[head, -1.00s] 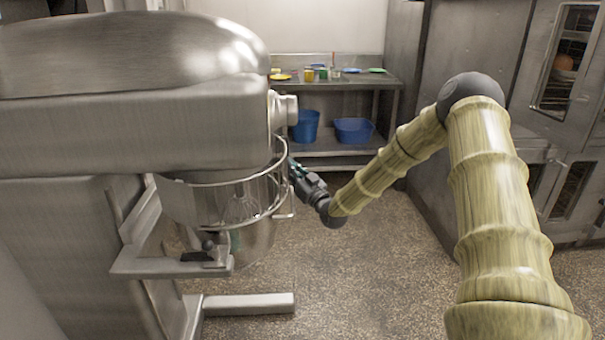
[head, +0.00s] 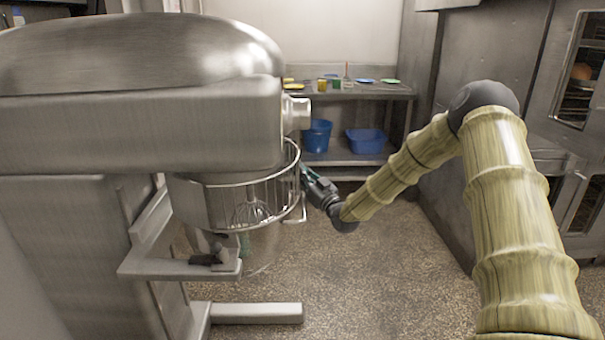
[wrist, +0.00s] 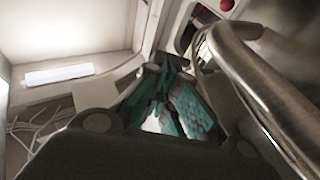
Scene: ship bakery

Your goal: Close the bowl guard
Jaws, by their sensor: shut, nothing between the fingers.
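The bowl guard (head: 282,190) is a curved wire cage with a metal rim under the head of the big steel mixer (head: 140,130). It stands around the whisk (head: 250,211), which shows through its wires. I cannot tell whether it is fully closed. My gripper (head: 304,172) is just right of the guard's right side, near a small bent bar. In the wrist view, my gripper's teal fingers (wrist: 170,104) are shut and empty. A thick curved metal bar (wrist: 262,92) passes close on their right; contact is unclear. The bowl below is hard to make out.
The mixer's foot (head: 256,313) extends along the speckled floor. A steel table (head: 385,91) at the back holds small coloured items, with two blue tubs (head: 366,141) on its lower shelf. Ovens (head: 565,95) stand at right. The floor between mixer and ovens is clear.

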